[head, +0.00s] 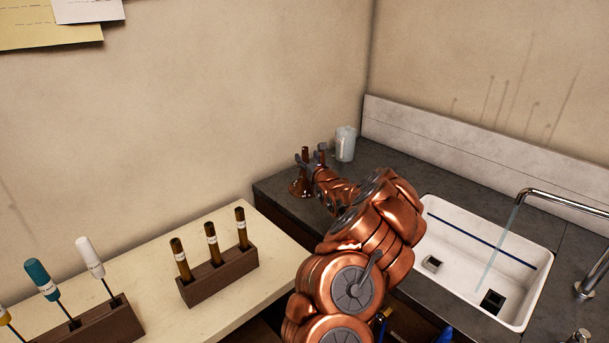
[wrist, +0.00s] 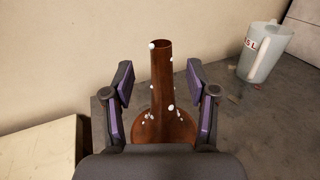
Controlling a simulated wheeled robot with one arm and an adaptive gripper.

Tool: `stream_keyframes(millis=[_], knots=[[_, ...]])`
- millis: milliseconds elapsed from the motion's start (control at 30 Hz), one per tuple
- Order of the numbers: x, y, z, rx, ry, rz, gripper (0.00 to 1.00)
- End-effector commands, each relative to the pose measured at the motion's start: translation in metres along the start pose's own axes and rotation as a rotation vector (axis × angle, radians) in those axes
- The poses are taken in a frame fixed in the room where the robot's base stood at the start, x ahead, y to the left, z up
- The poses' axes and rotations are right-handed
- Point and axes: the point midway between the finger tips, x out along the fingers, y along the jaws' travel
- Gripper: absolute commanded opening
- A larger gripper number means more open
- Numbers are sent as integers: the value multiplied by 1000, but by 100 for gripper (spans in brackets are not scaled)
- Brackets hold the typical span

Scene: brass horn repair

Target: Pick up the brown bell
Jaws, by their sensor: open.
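The brown bell (wrist: 162,95) stands upright on the dark counter, with its narrow tube up and its flared rim down. Pale spots dot its surface. In the head view the bell (head: 299,188) shows partly behind my gripper at the counter's back left corner. My gripper (wrist: 159,82) is open, with one finger on each side of the bell's tube and a visible gap at both sides. The lower front of the flare is hidden by my gripper's body. My gripper also shows in the head view (head: 311,160).
A translucent jug (wrist: 262,50) stands to the right of the bell, near the wall; it also shows in the head view (head: 345,144). A white sink (head: 432,225) with a tap is at the right. A pale bench (head: 225,300) with tool racks is at the left.

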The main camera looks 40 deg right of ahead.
Motion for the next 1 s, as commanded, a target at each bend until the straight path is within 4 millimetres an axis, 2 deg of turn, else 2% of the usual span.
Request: stream_keyframes(millis=[433,833,1000], knots=[[31,-3,4,-4,-2,-1,58],[35,-2,2,1,-3,-1,58],[35,-2,2,1,-3,-1,40]])
